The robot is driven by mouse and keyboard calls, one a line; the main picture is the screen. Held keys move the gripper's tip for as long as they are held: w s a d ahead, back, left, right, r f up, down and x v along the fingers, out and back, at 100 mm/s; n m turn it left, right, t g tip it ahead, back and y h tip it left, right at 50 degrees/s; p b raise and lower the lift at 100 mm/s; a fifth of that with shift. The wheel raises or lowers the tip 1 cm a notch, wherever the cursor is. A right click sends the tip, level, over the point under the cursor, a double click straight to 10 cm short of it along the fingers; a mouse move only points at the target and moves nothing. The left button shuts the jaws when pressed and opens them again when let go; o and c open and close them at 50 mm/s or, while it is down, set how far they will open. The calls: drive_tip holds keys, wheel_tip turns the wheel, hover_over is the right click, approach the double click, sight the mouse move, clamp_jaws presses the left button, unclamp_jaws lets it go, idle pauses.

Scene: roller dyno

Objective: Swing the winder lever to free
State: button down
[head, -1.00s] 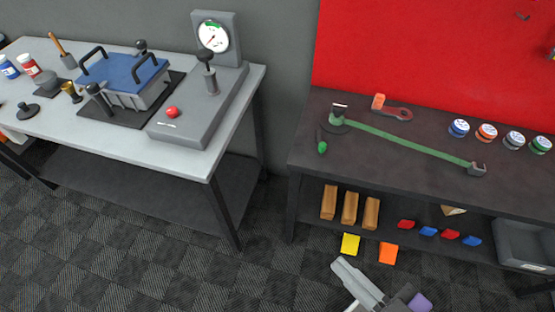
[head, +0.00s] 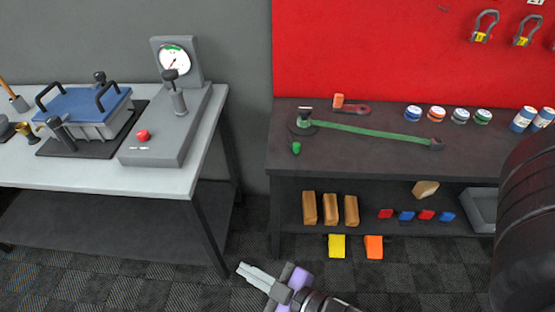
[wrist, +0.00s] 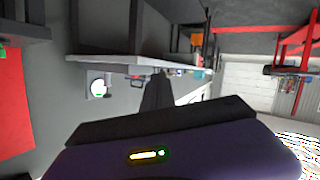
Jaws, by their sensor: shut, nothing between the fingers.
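On the right bench, a winder (head: 305,121) with a round dark base and a green drum stands near the left end. A green strap (head: 365,131) runs from it to a dark end fitting (head: 436,144). A short lever with a green grip (head: 296,148) seems to point from the winder toward the front edge; its link to the drum is too small to make out. My gripper (head: 243,268) is shut and empty, low over the floor in front of the gap between the benches, well away from the winder. The winder cannot be made out in the wrist view.
The left bench (head: 95,176) holds a gauge console (head: 168,130) and a blue-lidded box (head: 85,105). A red ring tool (head: 355,108) with an orange end lies behind the strap. Jars (head: 436,114) stand at right. Wooden blocks (head: 330,209) sit on the shelf below.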

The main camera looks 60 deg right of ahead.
drive_tip(key=w+d+f+n+g+h+b, duration=0.1)
drive_tip(key=w+d+f, duration=0.1)
drive_tip(key=w+f, duration=0.25)
drive_tip(key=w+d+f+g+h+b, duration=0.1)
drive_tip(key=w+d+f+h+b, duration=0.15)
drive_tip(key=w+f, duration=0.2)
drive_tip(key=w+d+f+g+h+b, duration=0.2)
drive_tip(key=w+d+h, duration=0.3)
drive_tip(key=d, duration=0.5)
drive_tip(key=d+r+m+g+h, duration=0.1)
drive_tip(key=d+r+g+h, duration=0.1)
drive_tip(key=d, duration=0.5)
drive_tip(key=s+d+r+g+h, duration=0.1)
drive_tip(key=d+r+g+h, duration=0.2)
drive_tip(key=d, duration=0.4)
drive_tip(key=s+d+r+m+g+h, duration=0.1)
drive_tip(key=d+r+g+h, duration=0.1)
drive_tip(key=d, duration=0.5)
drive_tip(key=shift+d+r+m+g+h, duration=0.15)
drive_tip(key=shift+d+r+g, duration=0.1)
drive_tip(key=shift+g, duration=0.3)
drive_tip(key=shift+d+r+m+g+h, duration=0.1)
drive_tip(key=shift+d+r+m+g, duration=0.1)
drive_tip(key=shift+g, duration=0.35)
drive_tip(key=shift+s+d+p, duration=0.35)
drive_tip(key=shift+s+d, duration=0.35)
drive_tip(key=shift+s, duration=0.25)
drive_tip(key=shift+s+d+f, duration=0.15)
drive_tip(key=shift+s+d, duration=0.2)
drive_tip(key=shift+d, duration=0.15)
